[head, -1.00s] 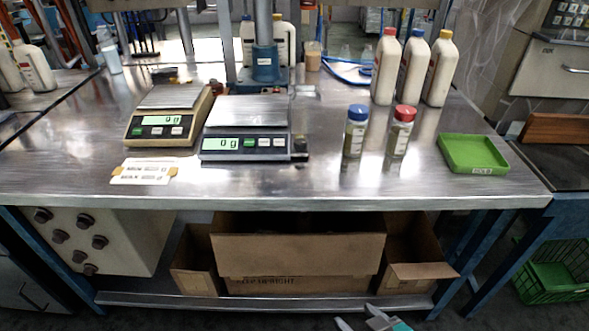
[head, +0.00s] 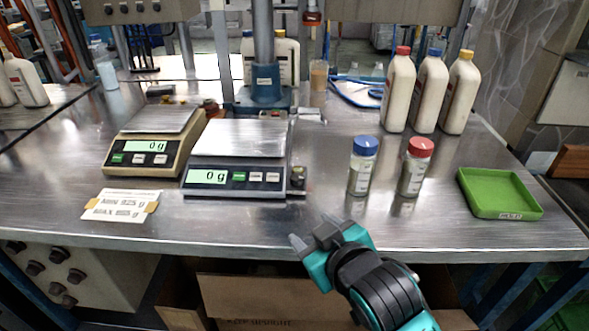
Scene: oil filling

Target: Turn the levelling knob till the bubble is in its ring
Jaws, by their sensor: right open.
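Two scales stand side by side on the steel bench, both showing 0 g: a cream scale (head: 152,142) and a dark grey scale (head: 236,180). A small dark knob (head: 298,178) sits at the right front corner of the dark grey scale, with a small yellowish spot on its top. I cannot make out a bubble or ring at this size. My right gripper (head: 312,232) is open and empty at the bench's front edge, below and slightly right of the knob and apart from it. My left gripper is out of view.
A blue-capped jar (head: 361,170) and a red-capped jar (head: 414,170) stand right of the knob. Several tall bottles stand behind them. A green tray (head: 499,193) lies at the right. A label card (head: 121,205) lies at the front left. A blue column (head: 265,82) rises behind the scales.

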